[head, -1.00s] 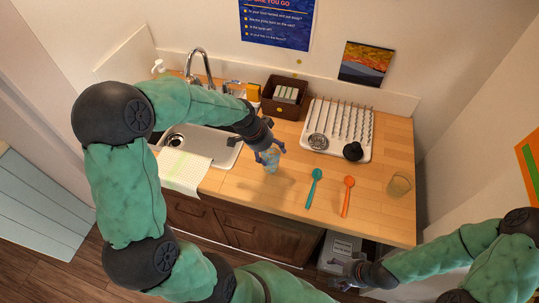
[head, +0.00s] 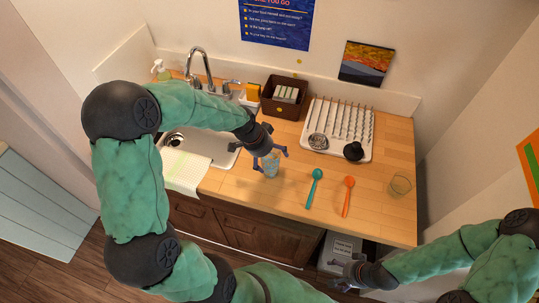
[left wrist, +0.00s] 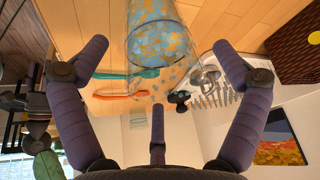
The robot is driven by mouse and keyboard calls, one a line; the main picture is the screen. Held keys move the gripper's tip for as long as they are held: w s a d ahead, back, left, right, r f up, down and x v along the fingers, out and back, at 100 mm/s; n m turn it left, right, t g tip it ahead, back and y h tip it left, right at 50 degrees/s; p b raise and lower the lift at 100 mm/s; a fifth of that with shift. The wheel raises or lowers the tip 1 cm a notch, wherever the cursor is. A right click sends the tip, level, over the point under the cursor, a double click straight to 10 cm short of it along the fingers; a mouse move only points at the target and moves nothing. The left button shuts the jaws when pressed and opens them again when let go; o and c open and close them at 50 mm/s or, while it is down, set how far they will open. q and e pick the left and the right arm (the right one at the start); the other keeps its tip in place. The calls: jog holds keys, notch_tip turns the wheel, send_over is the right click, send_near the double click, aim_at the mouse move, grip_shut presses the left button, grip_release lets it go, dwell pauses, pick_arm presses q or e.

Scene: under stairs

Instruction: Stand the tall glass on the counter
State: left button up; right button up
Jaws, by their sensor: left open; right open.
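The tall glass (head: 271,166), clear with a blue and orange pattern, stands apparently upright on the wooden counter (head: 235,187), right of the sink. My left gripper (head: 271,154) is open just above and behind it. In the left wrist view, the glass (left wrist: 160,38) shows at top centre, between and beyond the spread fingers (left wrist: 160,60), with visible gaps to the side fingers. My right gripper (head: 343,276) is open and empty, low in front of the counter.
A teal spoon (head: 314,187) and an orange spoon (head: 347,196) lie right of the glass. A clear tumbler (head: 400,185) stands farther right. Behind are a white drying rack (head: 362,130) and a brown basket (head: 283,98). The sink (head: 205,146) and striped towel (head: 185,172) lie left.

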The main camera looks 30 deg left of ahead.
pick_arm(q)
jog(key=p+v, duration=0.1)
jog(key=v, duration=1.1)
